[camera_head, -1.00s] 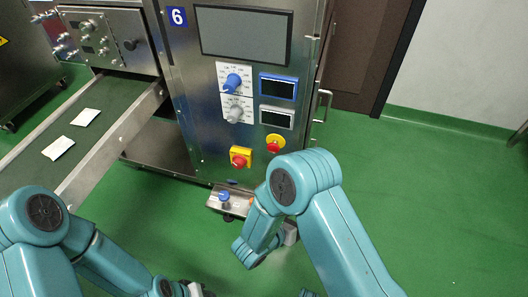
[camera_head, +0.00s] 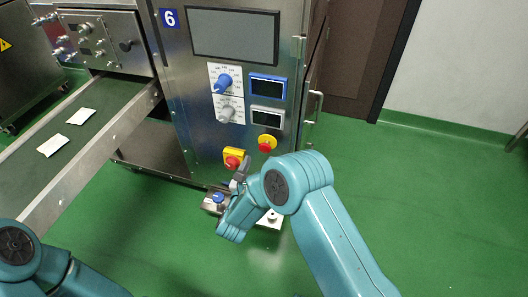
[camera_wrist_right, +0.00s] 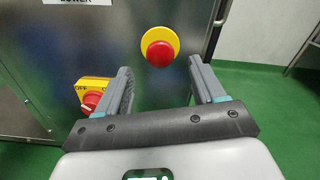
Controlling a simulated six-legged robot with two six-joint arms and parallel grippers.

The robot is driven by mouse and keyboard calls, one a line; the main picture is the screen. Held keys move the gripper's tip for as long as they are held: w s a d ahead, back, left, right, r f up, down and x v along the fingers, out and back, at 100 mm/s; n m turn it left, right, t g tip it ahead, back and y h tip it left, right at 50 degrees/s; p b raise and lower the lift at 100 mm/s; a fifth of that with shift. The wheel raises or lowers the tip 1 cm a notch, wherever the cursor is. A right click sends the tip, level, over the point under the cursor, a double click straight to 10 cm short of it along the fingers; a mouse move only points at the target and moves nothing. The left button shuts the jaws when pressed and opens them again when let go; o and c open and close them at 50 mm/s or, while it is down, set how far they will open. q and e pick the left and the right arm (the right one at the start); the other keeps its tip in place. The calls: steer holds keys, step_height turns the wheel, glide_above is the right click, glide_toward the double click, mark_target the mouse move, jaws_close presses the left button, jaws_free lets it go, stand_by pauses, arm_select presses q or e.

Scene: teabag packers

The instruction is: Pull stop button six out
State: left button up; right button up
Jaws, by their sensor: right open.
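Stop button six is a red mushroom button (camera_head: 265,146) on a round yellow plate, low on the steel front of the machine marked 6. In the right wrist view the red button (camera_wrist_right: 160,52) stands just beyond the fingertips, roughly midway between them. My right gripper (camera_wrist_right: 160,72) is open and empty, its two grey fingers spread either side of the button and apart from it. In the head view my right gripper (camera_head: 243,172) is partly hidden by my forearm, just below the yellow plate's level. My left arm shows at the lower left; its gripper is out of frame.
A red rotary switch on a yellow plate (camera_head: 233,157) sits left of the button, and shows in the wrist view (camera_wrist_right: 91,101) near the left finger. Dials (camera_head: 224,83), two displays and a screen (camera_head: 236,35) are above. A conveyor (camera_head: 75,135) stands left. Green floor lies right.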

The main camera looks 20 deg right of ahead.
mark_target(264, 149)
steer(key=b+x, duration=0.1)
steer(key=x, duration=0.5)
steer(key=shift+w+d, duration=0.3)
